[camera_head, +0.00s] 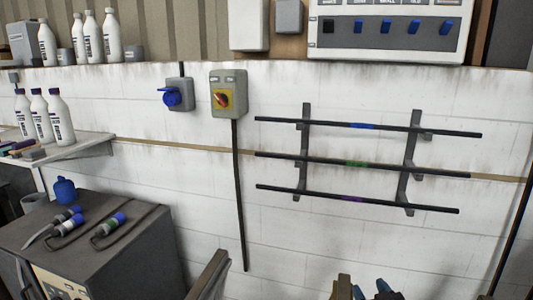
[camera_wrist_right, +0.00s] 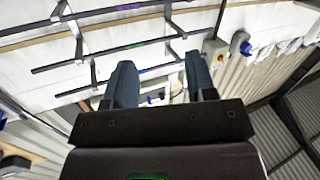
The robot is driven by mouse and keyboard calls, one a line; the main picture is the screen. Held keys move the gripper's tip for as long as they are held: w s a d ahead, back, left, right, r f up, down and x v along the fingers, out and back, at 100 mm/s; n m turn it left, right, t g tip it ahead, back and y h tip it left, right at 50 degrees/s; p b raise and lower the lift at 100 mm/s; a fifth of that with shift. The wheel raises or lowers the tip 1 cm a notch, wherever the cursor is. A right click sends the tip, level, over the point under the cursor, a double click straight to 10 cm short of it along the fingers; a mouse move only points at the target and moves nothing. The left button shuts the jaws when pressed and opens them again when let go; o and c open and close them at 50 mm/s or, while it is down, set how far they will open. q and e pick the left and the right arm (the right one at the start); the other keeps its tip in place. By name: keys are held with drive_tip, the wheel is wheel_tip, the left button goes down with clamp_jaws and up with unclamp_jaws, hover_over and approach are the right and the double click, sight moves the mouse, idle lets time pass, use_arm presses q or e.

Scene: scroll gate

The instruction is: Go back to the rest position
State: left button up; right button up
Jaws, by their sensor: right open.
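My left gripper is not in view.
A wall rack (camera_head: 411,160) holds three dark bars with blue, green and purple bands. A grey box with a red rotary switch (camera_head: 222,97) and a blue socket (camera_head: 172,95) are on the white wall. A dark cabinet (camera_head: 130,255) with cabled connectors stands at left.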

drive_tip(key=s+d+f+m+g+h, duration=0.1)
drive_tip(key=s+d+f+g, duration=0.1)
drive_tip(key=s+f, duration=0.7)
drive_tip(key=s+d+f+m+g+h, duration=0.1)
drive_tip(key=s+d+f+g, duration=0.1)
drive_tip(key=s+f, duration=0.7)
drive_tip(key=s+g, duration=0.1)
drive_tip(key=s, duration=0.3)
drive_tip(key=shift+s+f, duration=0.25)
drive_tip(key=shift+f, duration=0.1)
idle(0.9)
